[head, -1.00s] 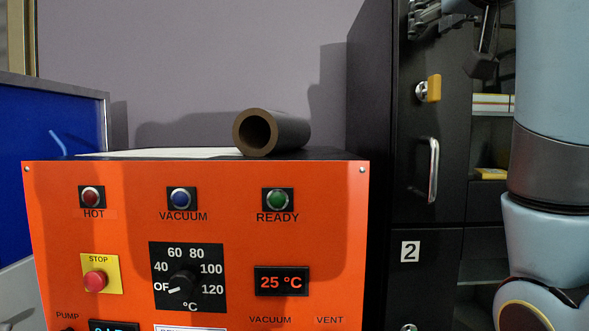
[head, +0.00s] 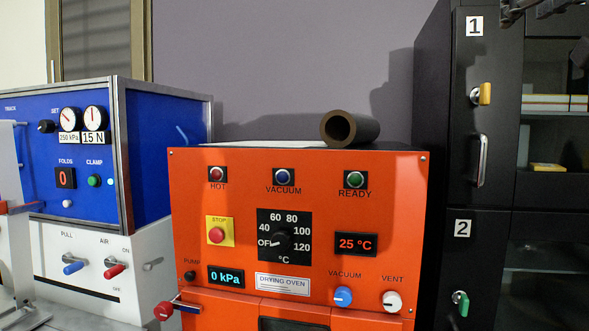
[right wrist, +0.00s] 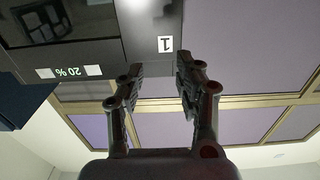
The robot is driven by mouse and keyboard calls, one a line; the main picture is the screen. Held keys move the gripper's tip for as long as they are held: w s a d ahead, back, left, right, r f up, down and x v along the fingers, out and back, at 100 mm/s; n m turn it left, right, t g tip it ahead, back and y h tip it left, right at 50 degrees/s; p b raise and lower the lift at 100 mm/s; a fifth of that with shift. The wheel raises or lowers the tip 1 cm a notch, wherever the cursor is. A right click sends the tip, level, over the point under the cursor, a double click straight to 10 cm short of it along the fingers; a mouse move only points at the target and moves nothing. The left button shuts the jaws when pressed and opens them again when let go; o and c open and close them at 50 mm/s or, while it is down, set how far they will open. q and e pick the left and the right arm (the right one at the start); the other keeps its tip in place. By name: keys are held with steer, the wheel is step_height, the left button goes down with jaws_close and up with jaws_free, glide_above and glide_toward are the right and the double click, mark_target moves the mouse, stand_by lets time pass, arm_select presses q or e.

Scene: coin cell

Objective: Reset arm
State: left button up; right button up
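My right gripper (right wrist: 158,78) shows in the right wrist view with its two dark fingers apart and nothing between them. Behind it are the upper part of the black cabinet with a "1" label and the ceiling. In the head view only a small dark part of the right gripper (head: 520,10) shows at the top right edge, in front of the cabinet. My left gripper is in neither view.
An orange drying oven (head: 300,215) reads 25 °C and 0 kPa, with a dark tube (head: 352,128) lying on top. A blue and white machine (head: 140,160) stands left. A black cabinet (head: 431,130) with numbered doors stands right.

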steer(key=s+a+f+n+g+y, duration=0.1)
steer(key=s+f+g, duration=0.15)
steer(key=f, duration=1.35)
steer(key=s+a+f+n+g+y, duration=0.15)
steer(key=f+g, duration=0.25)
steer(key=f, duration=1.1)
steer(key=s+a+f+n+g, duration=0.1)
steer(key=s+f+g, duration=0.6)
steer(key=s+f, duration=1.55)
steer(key=s+d+f+g+b, duration=0.15)
steer(key=f+b, duration=0.35)
steer(key=f, duration=1.3)
steer(key=s+d+f+b, duration=0.15)
steer(key=f+b, duration=0.35)
steer(key=f, duration=1.3)
arm_select(q)
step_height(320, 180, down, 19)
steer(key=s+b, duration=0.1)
steer(key=b, duration=0.7)
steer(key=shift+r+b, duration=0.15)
steer(key=shift+b, duration=0.25)
arm_select(e)
steer(key=s+f+g, duration=0.1)
steer(key=s+f, duration=0.8)
steer(key=f, duration=0.3)
steer(key=s+f, duration=0.9)
steer(key=f, duration=0.4)
steer(key=shift+s+d+g+y, duration=0.15)
steer(key=shift+s+g+y, duration=0.2)
steer(key=shift+g, duration=0.05)
